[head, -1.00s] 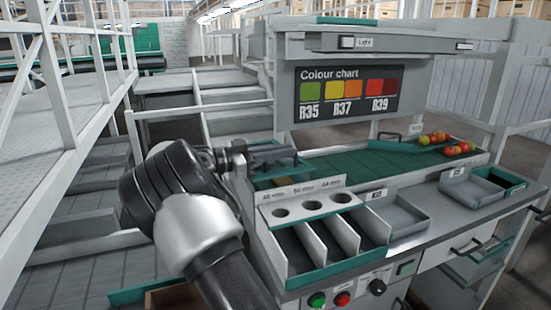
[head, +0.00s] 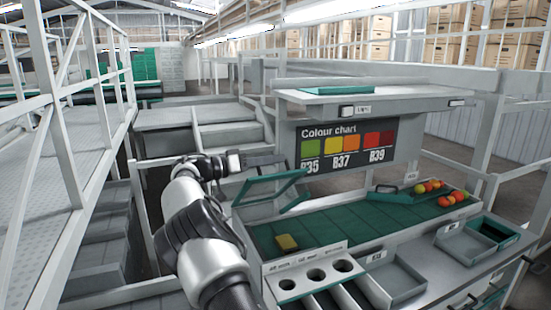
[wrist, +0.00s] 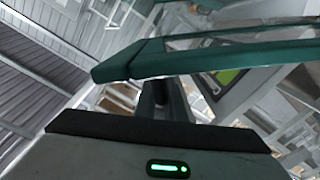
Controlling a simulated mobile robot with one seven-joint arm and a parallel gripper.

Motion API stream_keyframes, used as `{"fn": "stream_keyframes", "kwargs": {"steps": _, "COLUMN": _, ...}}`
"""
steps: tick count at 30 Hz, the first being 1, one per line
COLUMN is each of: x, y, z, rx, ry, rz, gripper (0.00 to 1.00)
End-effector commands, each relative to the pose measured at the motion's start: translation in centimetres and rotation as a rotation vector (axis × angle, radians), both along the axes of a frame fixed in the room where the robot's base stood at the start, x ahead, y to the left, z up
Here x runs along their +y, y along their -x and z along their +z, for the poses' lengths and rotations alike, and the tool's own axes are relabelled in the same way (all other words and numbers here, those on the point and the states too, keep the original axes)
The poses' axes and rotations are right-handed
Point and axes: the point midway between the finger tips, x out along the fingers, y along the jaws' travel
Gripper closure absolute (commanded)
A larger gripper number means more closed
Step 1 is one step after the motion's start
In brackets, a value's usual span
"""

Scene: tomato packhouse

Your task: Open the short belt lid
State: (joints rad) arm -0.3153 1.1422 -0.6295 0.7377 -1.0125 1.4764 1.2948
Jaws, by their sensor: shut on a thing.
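The short belt lid (head: 268,189), a teal-framed panel, stands tilted up at the left end of the green belt (head: 350,218). My gripper (head: 262,161) is at the lid's raised upper edge, shut on the lid. In the wrist view the teal lid edge (wrist: 205,62) crosses close in front of my gripper (wrist: 162,98). The exact contact is hidden. A yellow block (head: 287,242) lies on the belt below the raised lid.
Several red, orange and green tomatoes (head: 447,200) lie at the belt's right end. A colour chart (head: 345,148) hangs behind the belt. Sizing slots (head: 315,279) and grey trays (head: 395,282) stand in front. A white railing (head: 75,120) runs on the left.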

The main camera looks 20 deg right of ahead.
Motion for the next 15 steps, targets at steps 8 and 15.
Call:
{"fn": "stream_keyframes", "kwargs": {"steps": 8, "x": 0.0, "y": -1.2, "z": 1.2, "rx": 0.12, "ry": 0.0, "rz": 0.002, "gripper": 1.0}}
{"fn": "stream_keyframes", "kwargs": {"steps": 15, "x": 0.0, "y": -1.4, "z": 1.1, "rx": 0.145, "ry": -0.001, "rz": 0.002, "gripper": 1.0}}
